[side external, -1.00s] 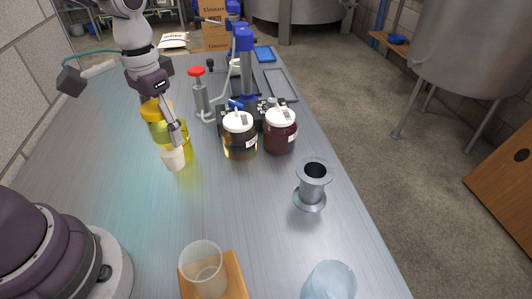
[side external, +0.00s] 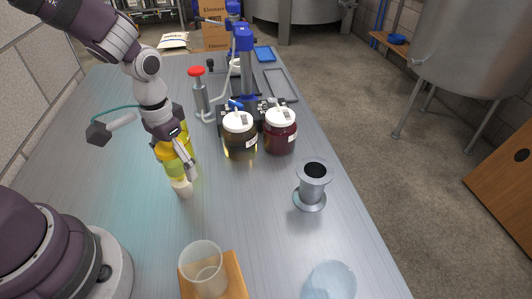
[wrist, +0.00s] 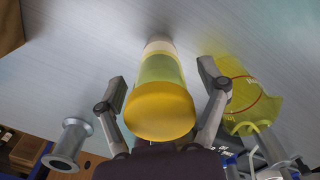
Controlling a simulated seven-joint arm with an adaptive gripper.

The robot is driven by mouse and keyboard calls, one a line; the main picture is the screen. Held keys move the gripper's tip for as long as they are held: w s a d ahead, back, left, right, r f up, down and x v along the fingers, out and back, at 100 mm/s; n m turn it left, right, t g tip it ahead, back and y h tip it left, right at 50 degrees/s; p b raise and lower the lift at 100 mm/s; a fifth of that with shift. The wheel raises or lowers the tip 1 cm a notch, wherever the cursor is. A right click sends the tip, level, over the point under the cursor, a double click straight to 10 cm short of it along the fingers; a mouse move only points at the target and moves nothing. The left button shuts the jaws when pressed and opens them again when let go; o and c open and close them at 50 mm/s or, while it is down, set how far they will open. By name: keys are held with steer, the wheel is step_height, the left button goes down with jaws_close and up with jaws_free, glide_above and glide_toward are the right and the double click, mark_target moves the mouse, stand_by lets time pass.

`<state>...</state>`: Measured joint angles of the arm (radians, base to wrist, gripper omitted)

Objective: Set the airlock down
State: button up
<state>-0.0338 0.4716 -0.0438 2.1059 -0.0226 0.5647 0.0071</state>
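The airlock, with a yellow top, a pale yellow-green body and a white base, is in the middle of the wrist view (wrist: 160,108). In the side view its white base (side external: 182,188) appears to meet the bench, and its upper part is partly hidden by my gripper. My gripper (wrist: 163,82) is around the airlock, one finger on each side. A gap shows between each finger and the airlock, so the fingers look open. In the side view my gripper (side external: 186,170) is low over the bench.
A yellow see-through vessel (wrist: 252,95) stands close beside the right finger. Two white-lidded jars (side external: 240,140) (side external: 281,137) and a steel flanged spool (side external: 312,186) stand to the right. A clear beaker (side external: 203,267) is on a wooden board in front. Bare bench lies between them.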

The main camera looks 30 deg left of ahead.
step_height(320, 180, up, 12)
steer(key=shift+r, duration=0.1)
steer(key=s+r+t, duration=0.2)
steer(key=s, duration=0.1)
steer(key=s+r+t, duration=0.1)
steer(key=s+t, duration=0.1)
steer(key=shift+r, duration=0.15)
steer(key=shift+s+t, duration=0.6)
steer(key=shift+t, duration=0.2)
